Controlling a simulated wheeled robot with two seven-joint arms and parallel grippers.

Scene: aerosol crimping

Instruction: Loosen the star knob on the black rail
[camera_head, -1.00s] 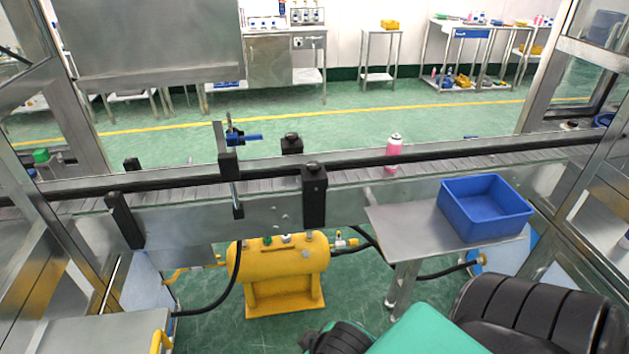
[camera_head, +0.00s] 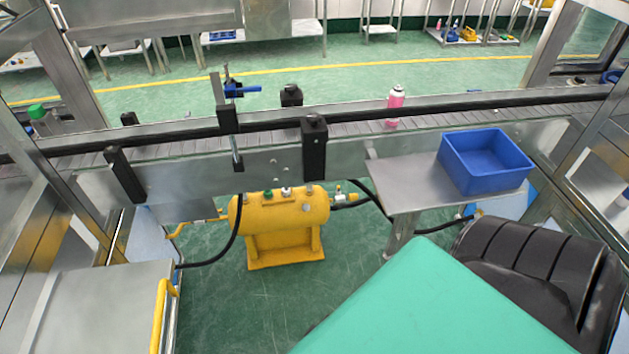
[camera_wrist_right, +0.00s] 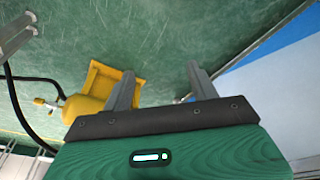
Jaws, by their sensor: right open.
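A black rail (camera_head: 410,113) runs along the conveyor in the head view. Two black clamp blocks stand at it: a near block (camera_head: 314,150) with a dark knob (camera_head: 314,121) on top, and a far block (camera_head: 291,97) with a similar dark knob (camera_head: 291,88). Which one is the star knob I cannot tell, as the knob shapes are too small. My right gripper (camera_wrist_right: 163,86) shows in the right wrist view, open and empty, over the floor and away from the knobs. My left gripper is not in view.
A pink can (camera_head: 395,103) stands on the conveyor. A blue bin (camera_head: 487,162) sits on a small steel table (camera_head: 398,190). A yellow tank (camera_head: 284,215) is below the conveyor. A post with a blue handle (camera_head: 240,90) rises left of the blocks.

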